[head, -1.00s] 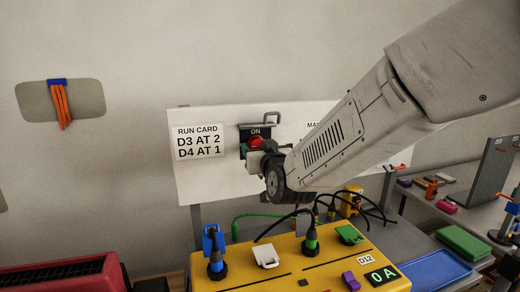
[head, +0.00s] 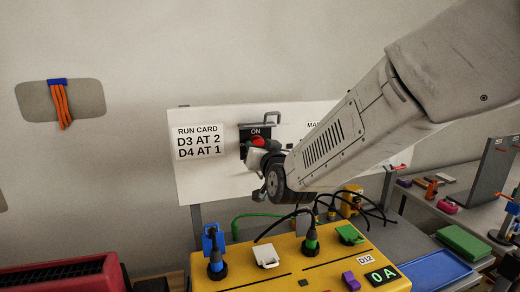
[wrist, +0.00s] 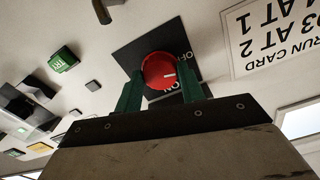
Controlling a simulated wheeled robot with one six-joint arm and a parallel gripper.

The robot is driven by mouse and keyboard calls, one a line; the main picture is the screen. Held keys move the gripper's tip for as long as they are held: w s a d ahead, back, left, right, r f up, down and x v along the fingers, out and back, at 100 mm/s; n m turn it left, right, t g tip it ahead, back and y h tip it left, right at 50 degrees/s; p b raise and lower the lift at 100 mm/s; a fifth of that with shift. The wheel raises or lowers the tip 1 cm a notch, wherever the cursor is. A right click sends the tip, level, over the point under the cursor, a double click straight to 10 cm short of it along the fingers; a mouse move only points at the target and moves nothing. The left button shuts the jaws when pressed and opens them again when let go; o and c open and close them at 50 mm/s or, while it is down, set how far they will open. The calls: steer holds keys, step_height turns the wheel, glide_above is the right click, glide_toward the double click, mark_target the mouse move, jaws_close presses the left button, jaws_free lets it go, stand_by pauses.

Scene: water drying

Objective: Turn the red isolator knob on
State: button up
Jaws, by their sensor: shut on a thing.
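The red isolator knob (head: 258,141) sits on a black plate (head: 262,129) marked ON at its top, on the white upright panel. In the wrist view the knob (wrist: 158,71) is round, with a white mark pointing right, on the dark plate (wrist: 128,55) bearing OFF and ON lettering. My gripper (wrist: 160,86) has its two green fingers on either side of the knob, shut on it. In the head view my gripper and wrist cover the knob's lower part.
A white run card (head: 198,141) is left of the plate, and a metal hasp (head: 272,118) is above it. Below stands a yellow box (head: 320,268) with plugs, cables and a display reading 0 A. A red crate (head: 65,280) is at lower left.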

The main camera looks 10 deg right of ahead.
steer(key=m, duration=1.1)
steer(key=shift+m, duration=2)
steer(key=o, duration=1)
steer(key=shift+s, duration=0.1)
steer(key=s, duration=0.2)
steer(key=s+d, duration=0.1)
steer(key=s, duration=0.4)
steer(key=shift+s+d, duration=0.25)
